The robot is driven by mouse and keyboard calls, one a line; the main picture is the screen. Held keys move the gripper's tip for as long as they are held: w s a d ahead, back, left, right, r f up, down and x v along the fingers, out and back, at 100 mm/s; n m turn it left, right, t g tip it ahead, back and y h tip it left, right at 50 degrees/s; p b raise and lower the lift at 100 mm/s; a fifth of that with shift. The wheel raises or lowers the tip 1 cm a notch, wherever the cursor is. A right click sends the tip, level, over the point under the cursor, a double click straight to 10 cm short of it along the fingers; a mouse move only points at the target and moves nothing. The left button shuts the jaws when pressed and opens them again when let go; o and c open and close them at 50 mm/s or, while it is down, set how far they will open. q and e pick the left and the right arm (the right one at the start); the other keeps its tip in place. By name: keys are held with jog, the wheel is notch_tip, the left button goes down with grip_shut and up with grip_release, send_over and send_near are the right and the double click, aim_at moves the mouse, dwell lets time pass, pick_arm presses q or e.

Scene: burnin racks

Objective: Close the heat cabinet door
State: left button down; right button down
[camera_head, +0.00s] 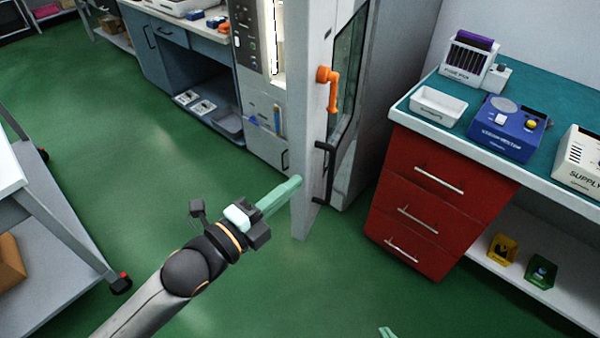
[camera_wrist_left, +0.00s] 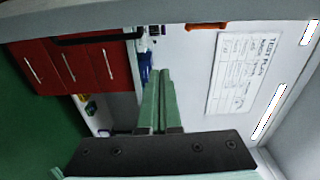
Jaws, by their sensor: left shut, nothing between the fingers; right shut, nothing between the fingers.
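The heat cabinet door (camera_head: 308,130) stands open in the head view, swung out and seen nearly edge-on. It has a window, an orange latch handle (camera_head: 328,85) and a black bar handle (camera_head: 324,172). The cabinet body (camera_head: 262,120) with its control panel is behind it, to the left. My left gripper (camera_head: 297,181) is shut and empty, its green fingertips at the door's lower left side; contact is unclear. In the left wrist view the fingers (camera_wrist_left: 159,74) point toward a white panel with a printed sheet (camera_wrist_left: 240,72). Only a green tip of my right gripper (camera_head: 387,333) shows at the bottom edge.
A red drawer unit (camera_head: 420,200) under a teal-topped bench (camera_head: 555,165) stands right of the door. The bench holds a white tray (camera_head: 438,106) and a blue device (camera_head: 508,126). A grey cart (camera_head: 60,215) is at left. The green floor between is clear.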

aim_at(305, 152)
pick_arm(q)
jog(key=w, duration=0.3)
jog(key=w+d+p, duration=0.1)
jog(key=w, duration=0.2)
jog(key=w+d, duration=0.1)
jog(key=w, duration=0.2)
jog(key=shift+w+d+r, duration=0.1)
jog(key=shift+d, duration=0.05)
jog(key=shift+m, duration=0.3)
dwell(0.3)
